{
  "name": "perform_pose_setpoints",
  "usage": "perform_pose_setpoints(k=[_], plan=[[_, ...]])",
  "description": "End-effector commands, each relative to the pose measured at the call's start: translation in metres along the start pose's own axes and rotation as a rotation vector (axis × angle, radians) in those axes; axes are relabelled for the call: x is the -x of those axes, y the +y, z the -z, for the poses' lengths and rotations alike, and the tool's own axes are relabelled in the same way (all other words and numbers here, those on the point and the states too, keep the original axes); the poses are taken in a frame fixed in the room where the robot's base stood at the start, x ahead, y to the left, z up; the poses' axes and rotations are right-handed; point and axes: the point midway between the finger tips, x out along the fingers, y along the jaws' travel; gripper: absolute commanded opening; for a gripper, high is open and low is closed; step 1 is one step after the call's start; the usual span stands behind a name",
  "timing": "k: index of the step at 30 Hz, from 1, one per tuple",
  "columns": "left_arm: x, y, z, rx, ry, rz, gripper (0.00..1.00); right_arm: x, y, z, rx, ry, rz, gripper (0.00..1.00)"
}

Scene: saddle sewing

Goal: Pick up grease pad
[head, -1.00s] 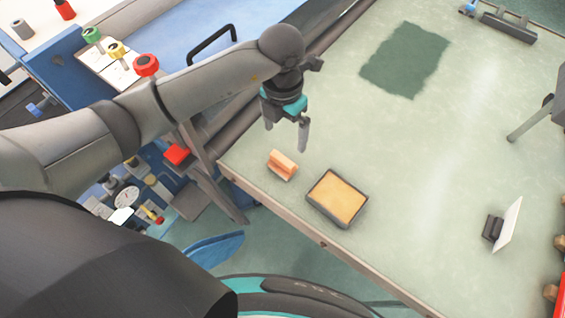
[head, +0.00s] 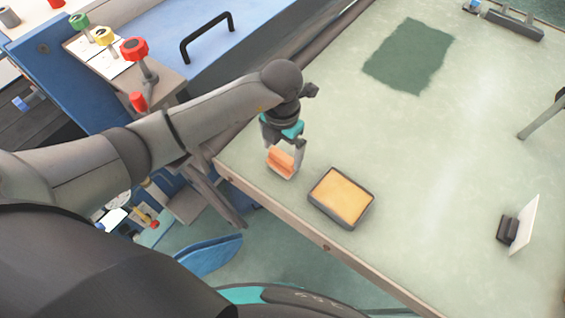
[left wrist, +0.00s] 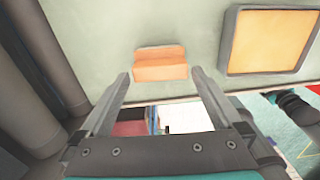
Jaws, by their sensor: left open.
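The grease pad looks like a small orange-tan block with a raised grip (head: 281,163), near the table's front-left edge. My left gripper (head: 284,158) is open and low over it, with its fingers at either side of the block in the head view. In the left wrist view the block (left wrist: 160,64) lies just beyond and between the two open fingertips (left wrist: 160,80). I cannot tell whether a finger touches it. My right gripper is not in view.
A dark-rimmed tray with a yellow-orange filling (head: 341,196) stands just right of the block. A dark green cloth patch (head: 409,55) lies farther back. A white card in a dark stand (head: 521,224) is at the right. The middle of the table is clear.

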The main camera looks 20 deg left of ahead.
Motion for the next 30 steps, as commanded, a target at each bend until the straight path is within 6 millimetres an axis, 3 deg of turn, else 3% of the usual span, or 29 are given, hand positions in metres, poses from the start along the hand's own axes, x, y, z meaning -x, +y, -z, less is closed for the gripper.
perform_pose_setpoints(k=[13, 23, 30], plan=[[-0.047, -0.001, -0.001, 0.000, 0.001, 0.001, 1.00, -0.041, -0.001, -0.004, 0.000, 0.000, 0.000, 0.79], [-0.050, 0.000, -0.002, 0.000, 0.000, 0.000, 1.00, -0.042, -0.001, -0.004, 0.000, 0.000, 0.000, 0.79], [-0.050, 0.000, -0.002, 0.000, 0.000, 0.000, 0.75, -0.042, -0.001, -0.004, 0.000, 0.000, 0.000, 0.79]])
